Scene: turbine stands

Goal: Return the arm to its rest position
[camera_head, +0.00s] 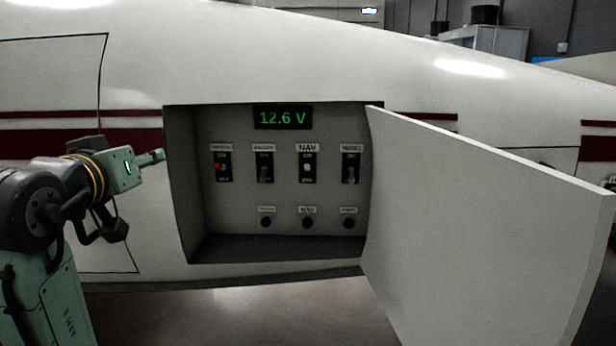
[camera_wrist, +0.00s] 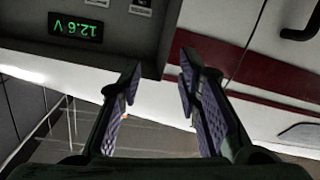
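My gripper (camera_head: 152,158) is at the left in the head view, just left of the open panel bay and in front of the white fuselage. My arm is bent and comes up from the lower left. In the wrist view my gripper (camera_wrist: 160,72) shows two purple-padded fingers spread apart, with nothing between them. The recessed panel (camera_head: 238,206) holds several switches, a row of knobs and a green display (camera_head: 283,117) reading 12.6 V. The display also shows upside down in the wrist view (camera_wrist: 76,27). The leftmost switch (camera_head: 222,167) has a red tip.
A white door (camera_head: 475,220) stands swung open on the right side of the bay and sticks out toward me. The bay's left edge is close to my gripper. The floor (camera_head: 250,315) below the fuselage looks clear. Grey cabinets (camera_head: 490,42) stand far behind.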

